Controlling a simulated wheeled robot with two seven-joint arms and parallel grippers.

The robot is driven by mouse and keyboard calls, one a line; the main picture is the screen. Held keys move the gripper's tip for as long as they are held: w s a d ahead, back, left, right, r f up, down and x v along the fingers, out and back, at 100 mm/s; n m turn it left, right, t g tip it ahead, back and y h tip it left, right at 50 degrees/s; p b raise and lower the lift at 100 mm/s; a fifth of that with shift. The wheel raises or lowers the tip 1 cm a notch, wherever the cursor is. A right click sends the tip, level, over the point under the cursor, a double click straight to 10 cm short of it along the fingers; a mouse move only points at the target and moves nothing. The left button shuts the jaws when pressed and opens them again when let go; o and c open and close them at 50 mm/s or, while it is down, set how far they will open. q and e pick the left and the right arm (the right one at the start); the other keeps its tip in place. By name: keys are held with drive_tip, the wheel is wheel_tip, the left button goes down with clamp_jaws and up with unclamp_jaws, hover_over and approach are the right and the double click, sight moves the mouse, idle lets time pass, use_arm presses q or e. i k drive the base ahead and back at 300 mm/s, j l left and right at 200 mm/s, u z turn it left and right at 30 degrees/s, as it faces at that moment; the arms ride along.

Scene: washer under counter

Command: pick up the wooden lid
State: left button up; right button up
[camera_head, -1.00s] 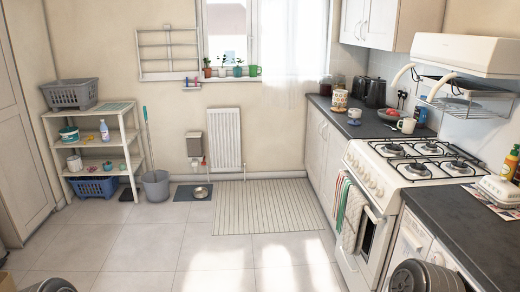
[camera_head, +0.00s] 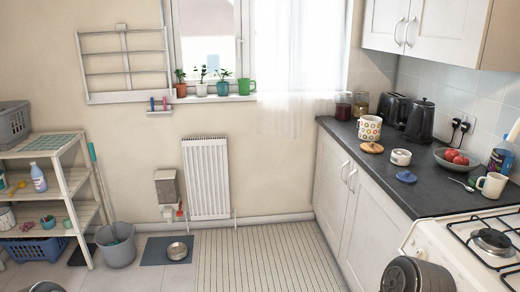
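The wooden lid (camera_head: 372,147) is a flat, round brown disc. It lies on the dark counter (camera_head: 440,201) in front of a patterned canister (camera_head: 369,128), which has coloured dots. A small white pot (camera_head: 401,157) stands to its right, and a blue lid (camera_head: 406,177) lies nearer to me. Neither of my grippers is in view.
A black kettle (camera_head: 421,121), a toaster (camera_head: 395,109) and a bowl of red fruit (camera_head: 456,160) stand behind and right. A white mug (camera_head: 491,185) and the stove (camera_head: 470,241) are nearer. The striped mat (camera_head: 262,257) has clear floor space.

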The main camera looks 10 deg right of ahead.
sight(372, 148)
drive_tip(key=i+l+z, duration=0.2)
drive_tip(key=i, duration=0.6)
drive_tip(key=i+j+z, duration=0.2)
drive_tip(key=i, duration=0.6)
drive_tip(key=i+j+z, duration=0.2)
drive_tip(key=i, duration=0.6)
drive_tip(key=l, duration=0.1)
